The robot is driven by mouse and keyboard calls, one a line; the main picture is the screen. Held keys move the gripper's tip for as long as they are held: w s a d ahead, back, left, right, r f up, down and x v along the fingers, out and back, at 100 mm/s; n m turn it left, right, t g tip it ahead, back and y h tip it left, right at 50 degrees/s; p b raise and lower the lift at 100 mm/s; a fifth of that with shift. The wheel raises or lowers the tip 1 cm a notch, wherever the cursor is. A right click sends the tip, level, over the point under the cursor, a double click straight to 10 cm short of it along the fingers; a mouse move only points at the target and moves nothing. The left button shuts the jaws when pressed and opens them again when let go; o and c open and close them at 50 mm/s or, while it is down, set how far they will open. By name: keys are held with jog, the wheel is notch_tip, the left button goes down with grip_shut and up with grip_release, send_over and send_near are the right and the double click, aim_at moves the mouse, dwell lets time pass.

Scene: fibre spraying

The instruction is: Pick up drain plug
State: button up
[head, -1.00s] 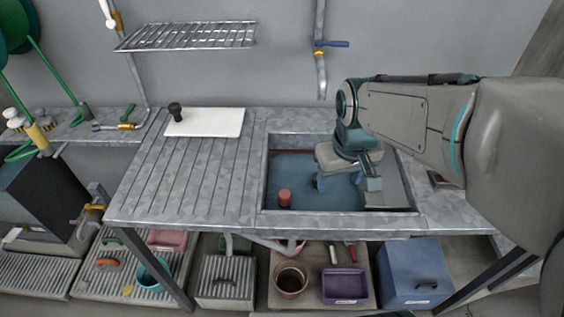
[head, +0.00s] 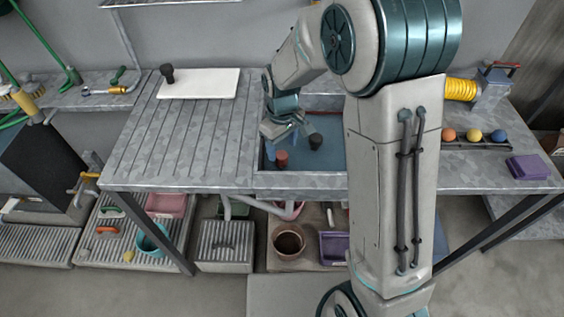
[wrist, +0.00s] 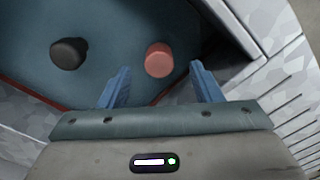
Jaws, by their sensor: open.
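A reddish cylindrical plug (head: 281,159) stands in the blue-floored sink (head: 325,180), near its left front part. It also shows in the wrist view (wrist: 159,58), ahead of the gap between my fingers. A dark round plug (head: 315,141) sits to its right in the sink; in the wrist view (wrist: 68,53) it lies to the left. I cannot tell for sure which one is the drain plug. My gripper (head: 286,140) is open and empty, over the left part of the sink. Its blue fingers (wrist: 160,88) point toward the reddish plug and do not touch it.
The sink's rim and wall lie close to the right of my fingers in the wrist view. A white board (head: 205,84) with a black knob (head: 167,73) lies on the ribbed counter (head: 180,140). My arm hides the sink's right part.

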aim_at(281, 154)
jog(key=shift+w+a+f, duration=0.1)
jog(key=shift+f, duration=1.8)
jog(key=shift+w+f, duration=0.1)
jog(key=shift+f, duration=1.75)
jog(key=c, duration=1.1)
